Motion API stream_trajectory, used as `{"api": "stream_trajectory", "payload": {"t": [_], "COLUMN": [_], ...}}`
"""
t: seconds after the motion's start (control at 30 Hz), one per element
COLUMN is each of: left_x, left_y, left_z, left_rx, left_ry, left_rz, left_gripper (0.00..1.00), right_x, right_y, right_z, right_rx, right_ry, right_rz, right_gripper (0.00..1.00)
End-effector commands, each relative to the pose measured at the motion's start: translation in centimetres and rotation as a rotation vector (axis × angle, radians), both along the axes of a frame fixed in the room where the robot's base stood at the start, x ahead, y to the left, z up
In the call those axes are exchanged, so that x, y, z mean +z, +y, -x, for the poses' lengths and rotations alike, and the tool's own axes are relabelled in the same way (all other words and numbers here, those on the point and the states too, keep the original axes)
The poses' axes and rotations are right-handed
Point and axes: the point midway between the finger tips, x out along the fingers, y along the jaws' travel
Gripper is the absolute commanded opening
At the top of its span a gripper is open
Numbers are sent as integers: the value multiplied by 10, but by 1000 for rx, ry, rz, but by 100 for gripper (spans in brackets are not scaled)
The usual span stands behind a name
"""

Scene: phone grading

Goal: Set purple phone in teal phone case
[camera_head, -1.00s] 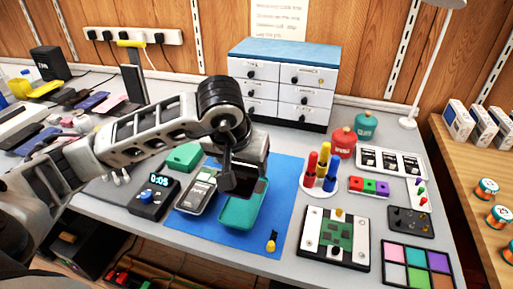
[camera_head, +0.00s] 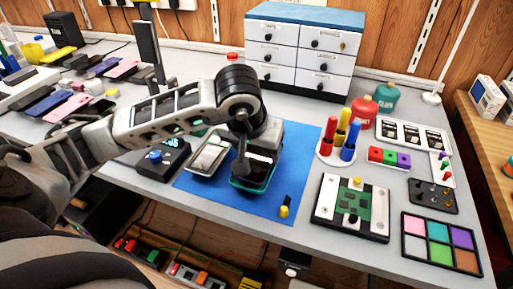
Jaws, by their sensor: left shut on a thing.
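The teal phone case (camera_head: 250,187) lies on the blue mat in front of me, with its front edge showing below my gripper. My left gripper (camera_head: 256,163) is right over the case, pointing down, and shut on a dark-faced phone (camera_head: 264,158), apparently the purple phone. The phone's back colour is hidden. The phone is at or just above the case opening; whether it sits in the case I cannot tell, because the gripper covers much of both. My right gripper is not in view.
The blue mat (camera_head: 225,200) also holds a grey tray (camera_head: 208,153) left of the case and a yellow-tipped item (camera_head: 284,211). A timer (camera_head: 160,160) stands left. Coloured bottles (camera_head: 341,135) and a circuit-board fixture (camera_head: 350,208) stand right. Drawers (camera_head: 304,48) are behind.

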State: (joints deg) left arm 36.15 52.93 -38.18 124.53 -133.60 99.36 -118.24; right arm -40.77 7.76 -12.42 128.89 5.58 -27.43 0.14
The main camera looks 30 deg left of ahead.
Motion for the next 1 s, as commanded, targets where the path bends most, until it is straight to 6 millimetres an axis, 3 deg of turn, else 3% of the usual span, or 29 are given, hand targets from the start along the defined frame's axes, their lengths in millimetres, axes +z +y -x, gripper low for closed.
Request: {"api": "stream_trajectory", "payload": {"t": [1.0], "left_x": [1], "left_y": [0], "left_z": [3], "left_rx": [0], "left_ry": [-1], "left_rz": [0], "left_gripper": [36], "right_x": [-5], "right_y": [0], "right_z": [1], "right_rx": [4], "right_ry": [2], "right_rz": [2], "right_gripper": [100]}}
